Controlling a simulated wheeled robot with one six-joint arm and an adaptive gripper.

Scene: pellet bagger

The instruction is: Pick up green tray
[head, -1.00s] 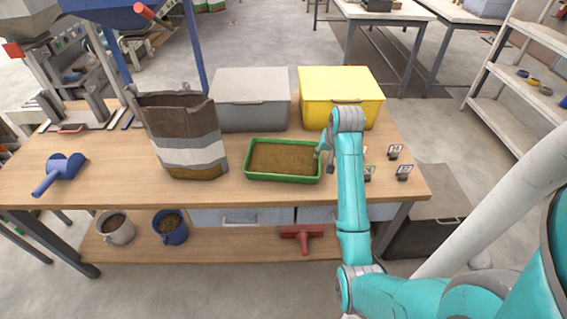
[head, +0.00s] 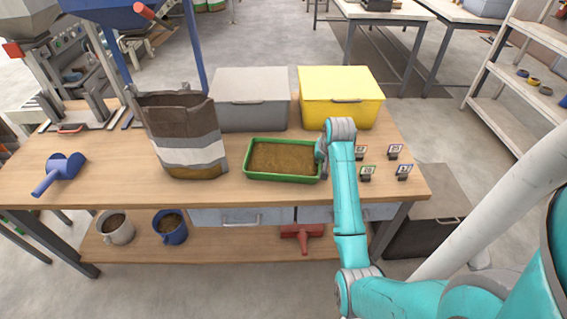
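The green tray (head: 283,178) lies on the wooden table, filled with brown pellets or granules. My gripper (head: 320,158) is at the tray's right end, close to its right rim. The wrist and arm link partly hide the fingers. I cannot tell whether the fingers touch or grasp the rim. The tray sits flat on the table.
A brown and white bag (head: 182,135) stands left of the tray. A grey bin (head: 250,98) and a yellow bin (head: 340,96) stand behind it. Small tag stands (head: 394,153) are at the right. A blue scoop (head: 62,172) lies at the far left.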

